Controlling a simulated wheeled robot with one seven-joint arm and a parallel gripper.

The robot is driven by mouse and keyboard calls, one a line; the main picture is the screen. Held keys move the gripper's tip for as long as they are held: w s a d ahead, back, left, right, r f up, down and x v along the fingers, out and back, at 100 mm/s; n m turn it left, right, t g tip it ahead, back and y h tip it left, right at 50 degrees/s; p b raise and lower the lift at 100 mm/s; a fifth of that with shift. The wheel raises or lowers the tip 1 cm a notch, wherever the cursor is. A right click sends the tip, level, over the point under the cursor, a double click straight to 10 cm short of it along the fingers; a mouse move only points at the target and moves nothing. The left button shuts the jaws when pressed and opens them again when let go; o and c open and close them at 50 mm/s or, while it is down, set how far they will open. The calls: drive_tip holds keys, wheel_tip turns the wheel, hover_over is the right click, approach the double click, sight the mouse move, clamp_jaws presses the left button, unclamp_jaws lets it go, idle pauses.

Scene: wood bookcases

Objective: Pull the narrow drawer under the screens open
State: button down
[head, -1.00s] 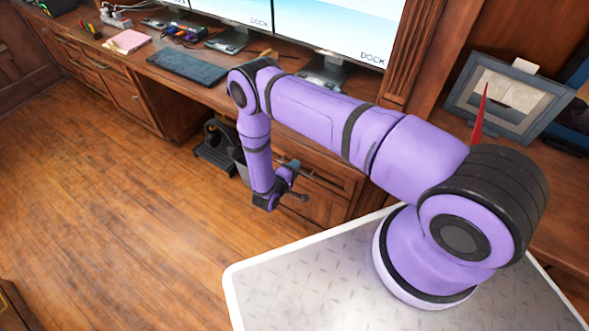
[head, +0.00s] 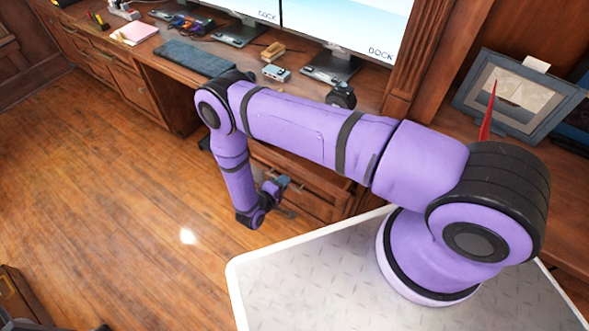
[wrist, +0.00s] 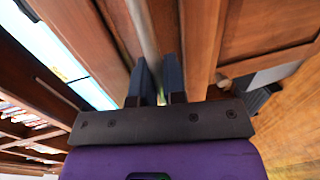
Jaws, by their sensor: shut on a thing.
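The wood drawer front (head: 318,184) sits below the desk top, under the screens, and is partly covered by my arm. My gripper (head: 283,188) is low in front of it. In the wrist view my gripper (wrist: 160,82) has its two dark fingers close together, with a pale metal bar handle (wrist: 143,32) running up from between them along the wood. The fingers are shut on this handle. How far the drawer stands out from the desk cannot be told.
The screens (head: 345,25) stand on the desk, with a keyboard (head: 195,57), small boxes and a black round item (head: 341,95) before them. A picture frame (head: 515,98) is at right.

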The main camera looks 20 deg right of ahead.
drive_tip(key=f+v, duration=0.2)
drive_tip(key=v, duration=1.1)
drive_tip(key=f+v, duration=0.3)
drive_tip(key=v, duration=1)
drive_tip(key=shift+v, duration=0.85)
drive_tip(key=shift+f, duration=0.2)
drive_tip(key=c, duration=1.2)
unclamp_jaws()
drive_tip(key=shift+s, duration=0.1)
drive_tip(key=v, duration=1)
drive_tip(key=shift+s+a, duration=0.2)
drive_tip(key=shift+a, duration=0.1)
drive_tip(key=shift+r, duration=0.1)
